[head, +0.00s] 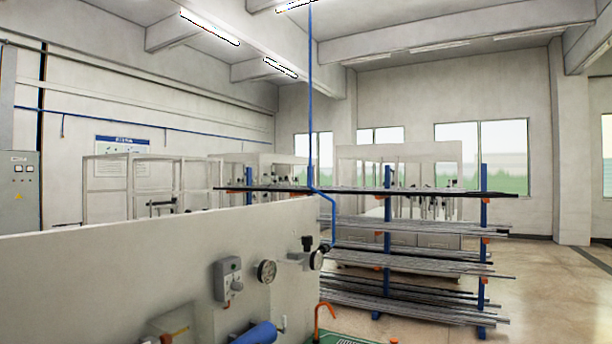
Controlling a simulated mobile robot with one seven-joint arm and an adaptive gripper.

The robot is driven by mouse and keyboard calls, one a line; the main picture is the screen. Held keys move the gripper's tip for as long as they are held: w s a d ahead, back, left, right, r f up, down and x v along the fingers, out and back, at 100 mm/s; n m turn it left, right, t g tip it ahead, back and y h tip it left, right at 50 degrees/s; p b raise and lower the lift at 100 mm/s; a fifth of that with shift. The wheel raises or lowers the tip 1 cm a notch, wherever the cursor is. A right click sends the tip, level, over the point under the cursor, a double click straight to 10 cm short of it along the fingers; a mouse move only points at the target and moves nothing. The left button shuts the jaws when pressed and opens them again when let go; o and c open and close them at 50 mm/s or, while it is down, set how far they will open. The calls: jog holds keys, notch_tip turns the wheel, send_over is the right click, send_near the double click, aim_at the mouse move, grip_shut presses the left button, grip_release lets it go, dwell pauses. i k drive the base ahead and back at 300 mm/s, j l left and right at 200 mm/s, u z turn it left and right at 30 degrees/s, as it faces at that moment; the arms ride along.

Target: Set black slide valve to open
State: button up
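A grey-white panel (120,262) stands close in front at lower left. At its right end is a small air fitting group (300,257) with a black knob-like top (307,243). A blue air line (333,215) comes down to a black piece (325,247) at its right side. This black piece may be the slide valve, but it is too small to tell its position. A round gauge (266,271) and a grey box with a knob (228,279) sit on the panel to the left. My gripper is not in view.
Below the panel are a blue cylinder (257,334), an orange hook-shaped piece (324,318) and a green surface (345,339), cut off by the frame. A rack of long rods (388,250) stands behind at right. Open floor (555,300) lies at far right.

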aim_at(326, 247)
jog(key=i+l, duration=0.15)
jog(key=l, duration=0.25)
jog(key=i+l, duration=0.1)
jog(key=l, duration=0.3)
jog(key=i+l+z, duration=0.3)
jog(key=i+l, duration=0.25)
jog(key=i+l+z, duration=0.35)
jog(key=i+z, duration=0.35)
jog(key=i, duration=0.8)
jog(key=i+l+u, duration=0.1)
jog(key=i, duration=0.5)
jog(key=i+u, duration=1.35)
jog(key=u, duration=0.2)
jog(key=i+l+u, duration=0.15)
jog(key=u, duration=0.2)
jog(key=i, duration=0.05)
